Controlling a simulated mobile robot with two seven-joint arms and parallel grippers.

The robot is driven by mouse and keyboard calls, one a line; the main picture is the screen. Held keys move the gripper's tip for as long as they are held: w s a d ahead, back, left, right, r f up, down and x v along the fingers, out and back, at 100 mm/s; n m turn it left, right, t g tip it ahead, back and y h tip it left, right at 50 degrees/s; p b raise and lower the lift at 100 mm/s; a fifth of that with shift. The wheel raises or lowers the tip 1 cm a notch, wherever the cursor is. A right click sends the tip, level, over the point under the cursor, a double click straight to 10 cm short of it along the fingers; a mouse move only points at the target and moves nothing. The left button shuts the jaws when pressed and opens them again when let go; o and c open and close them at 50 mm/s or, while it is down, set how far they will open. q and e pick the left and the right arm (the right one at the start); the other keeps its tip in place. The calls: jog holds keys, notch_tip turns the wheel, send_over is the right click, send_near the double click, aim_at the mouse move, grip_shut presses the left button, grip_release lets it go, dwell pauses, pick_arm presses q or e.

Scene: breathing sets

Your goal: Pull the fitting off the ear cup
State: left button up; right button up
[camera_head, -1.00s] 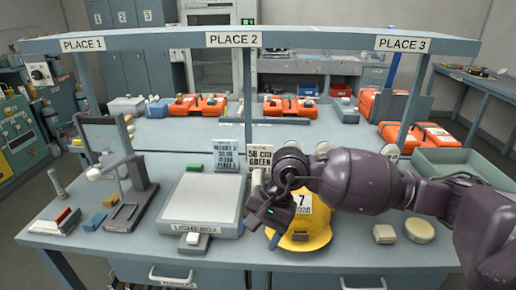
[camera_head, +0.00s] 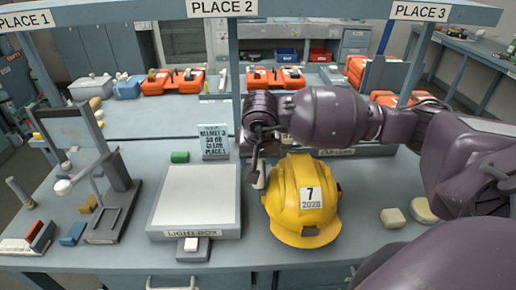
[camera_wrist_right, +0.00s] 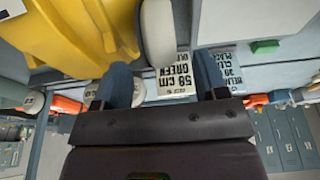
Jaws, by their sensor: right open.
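A yellow helmet (camera_head: 300,205) marked 7 and 2028 stands on the bench right of the light box. My right gripper (camera_head: 257,170) is at the helmet's left side, pointing down. In the right wrist view, a pale rounded ear cup (camera_wrist_right: 158,30) sits beside the yellow helmet shell (camera_wrist_right: 70,30). The open fingers of my right gripper (camera_wrist_right: 163,72) lie on either side of the line to this cup, with a gap to each finger. I cannot make out the fitting apart from the cup. My left gripper is not in view.
The light box (camera_head: 197,195) lies left of the helmet. A stand (camera_head: 107,190) is further left. A sign card (camera_head: 213,142) stands behind the light box; another is partly behind my right arm.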

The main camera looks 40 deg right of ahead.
aim_at(258, 166)
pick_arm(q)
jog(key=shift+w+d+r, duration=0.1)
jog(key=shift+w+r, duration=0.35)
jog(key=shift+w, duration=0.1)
pick_arm(e)
jog(key=shift+x, duration=3)
jog(key=c, duration=0.9)
jog(key=shift+o, duration=0.9)
jog(key=shift+c, duration=1.2)
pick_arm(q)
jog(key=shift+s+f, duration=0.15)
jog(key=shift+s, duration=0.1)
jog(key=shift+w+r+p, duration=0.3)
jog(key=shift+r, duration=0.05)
pick_arm(e)
jog(key=shift+w+r, duration=0.1)
jog(key=shift+r, duration=0.45)
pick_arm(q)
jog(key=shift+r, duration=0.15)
pick_arm(e)
jog(key=shift+r, duration=0.3)
pick_arm(q)
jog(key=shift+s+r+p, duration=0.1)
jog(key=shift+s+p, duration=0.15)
jog(key=shift+p, duration=0.05)
pick_arm(e)
jog(key=shift+r, duration=0.45)
